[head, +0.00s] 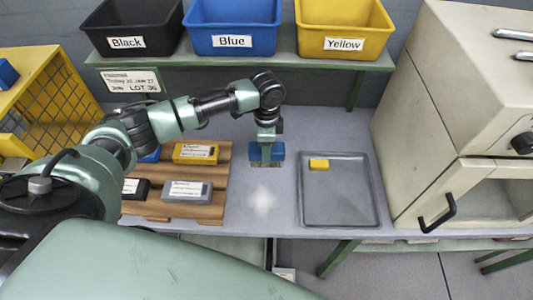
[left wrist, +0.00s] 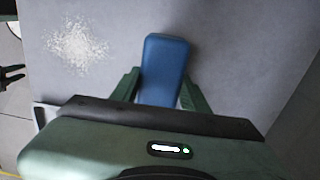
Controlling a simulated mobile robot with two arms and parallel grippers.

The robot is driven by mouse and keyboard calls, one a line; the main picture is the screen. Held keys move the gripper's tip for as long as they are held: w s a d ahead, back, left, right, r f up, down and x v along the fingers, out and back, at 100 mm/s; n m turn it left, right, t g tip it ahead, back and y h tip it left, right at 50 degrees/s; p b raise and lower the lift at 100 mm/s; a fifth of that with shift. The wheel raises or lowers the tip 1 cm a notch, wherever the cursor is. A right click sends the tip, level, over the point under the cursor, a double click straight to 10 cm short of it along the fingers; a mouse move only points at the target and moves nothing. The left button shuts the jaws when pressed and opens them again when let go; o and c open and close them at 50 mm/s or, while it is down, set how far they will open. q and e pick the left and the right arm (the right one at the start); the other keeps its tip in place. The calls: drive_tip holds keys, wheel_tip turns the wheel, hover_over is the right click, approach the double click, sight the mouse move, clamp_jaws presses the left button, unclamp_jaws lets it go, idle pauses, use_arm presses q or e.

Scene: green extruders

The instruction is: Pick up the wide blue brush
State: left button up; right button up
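The wide blue brush (head: 277,151) has a blue block body with brown bristles below. It is upright on or just above the grey table, between the wooden board and the tray. My left gripper (head: 266,153) points down at its middle. In the left wrist view the brush (left wrist: 164,65) sits between the two green fingers of my left gripper (left wrist: 161,76). The fingers lie close against its two sides and appear shut on it. The bristles are hidden in that view. My right gripper is not in view.
A pale powder patch (head: 263,198) lies in front of the brush. A grey tray (head: 340,205) with a yellow block (head: 319,164) is on the right, beside a beige oven (head: 430,120). A wooden board (head: 205,215) with labelled blocks is on the left. Labelled bins (head: 235,25) stand behind on a shelf.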

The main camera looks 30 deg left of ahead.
use_arm(q)
clamp_jaws()
drive_tip(key=shift+r, duration=0.1)
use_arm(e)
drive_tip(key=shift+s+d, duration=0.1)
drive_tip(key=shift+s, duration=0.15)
use_arm(q)
drive_tip(key=shift+r, duration=0.1)
